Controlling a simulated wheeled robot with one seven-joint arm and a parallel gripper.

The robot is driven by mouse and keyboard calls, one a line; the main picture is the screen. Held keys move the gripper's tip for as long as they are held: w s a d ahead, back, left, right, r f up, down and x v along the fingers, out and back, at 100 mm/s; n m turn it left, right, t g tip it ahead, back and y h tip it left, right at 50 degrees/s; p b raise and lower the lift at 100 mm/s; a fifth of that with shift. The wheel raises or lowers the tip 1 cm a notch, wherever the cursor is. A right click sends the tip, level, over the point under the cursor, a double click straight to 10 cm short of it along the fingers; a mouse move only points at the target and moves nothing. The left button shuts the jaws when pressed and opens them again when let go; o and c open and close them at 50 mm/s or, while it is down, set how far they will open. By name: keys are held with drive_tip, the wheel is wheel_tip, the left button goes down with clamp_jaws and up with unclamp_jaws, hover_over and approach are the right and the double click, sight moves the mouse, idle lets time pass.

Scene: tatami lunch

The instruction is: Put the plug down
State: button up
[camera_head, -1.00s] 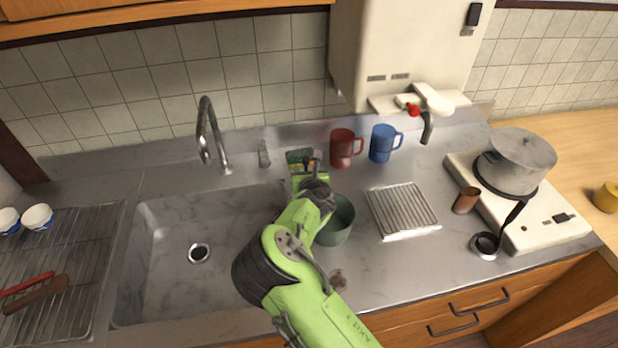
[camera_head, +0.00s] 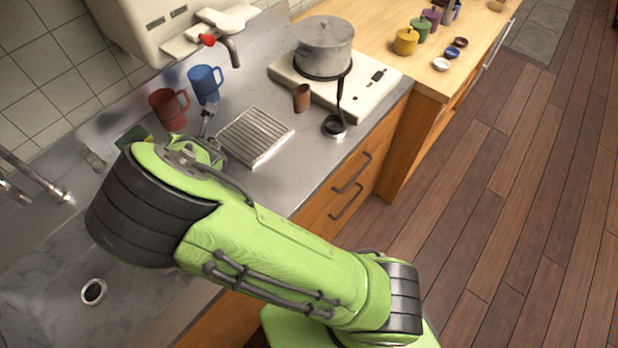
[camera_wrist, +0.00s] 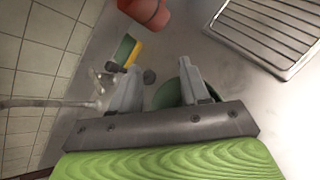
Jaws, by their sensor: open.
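My gripper (camera_wrist: 160,72) is open in the wrist view, its two fingers spread apart above the grey counter. A green bowl (camera_wrist: 168,95) lies below and partly behind the right finger. No plug can be made out in the head view. The sink drain (camera_head: 94,291) is dark and uncovered.
A green and yellow sponge (camera_wrist: 124,50) and a red mug (camera_wrist: 147,12) stand near the wall. A blue mug (camera_head: 205,84), a metal rack (camera_head: 254,137), a brown cup (camera_head: 301,98), a ladle (camera_head: 334,126) and a pot (camera_head: 324,47) are farther right. Bare counter lies around the rack.

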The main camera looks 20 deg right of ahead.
drive_tip(key=s+d+r+m+g, duration=0.4)
drive_tip(key=s+d+r+m, duration=0.6)
drive_tip(key=d+m, duration=0.55)
drive_tip(key=s+d+r+m+h, duration=0.1)
drive_tip(key=s+d+r+m, duration=0.1)
drive_tip(key=s+m, duration=0.6)
drive_tip(key=s+d+r+m+g+h, duration=0.1)
drive_tip(key=s+m, duration=0.6)
drive_tip(key=s, duration=0.7)
drive_tip(key=shift+s+d+r+m+g, duration=0.2)
drive_tip(key=shift+d+r+m+g, duration=0.15)
drive_tip(key=shift+d+r, duration=0.5)
drive_tip(key=shift+a, duration=0.15)
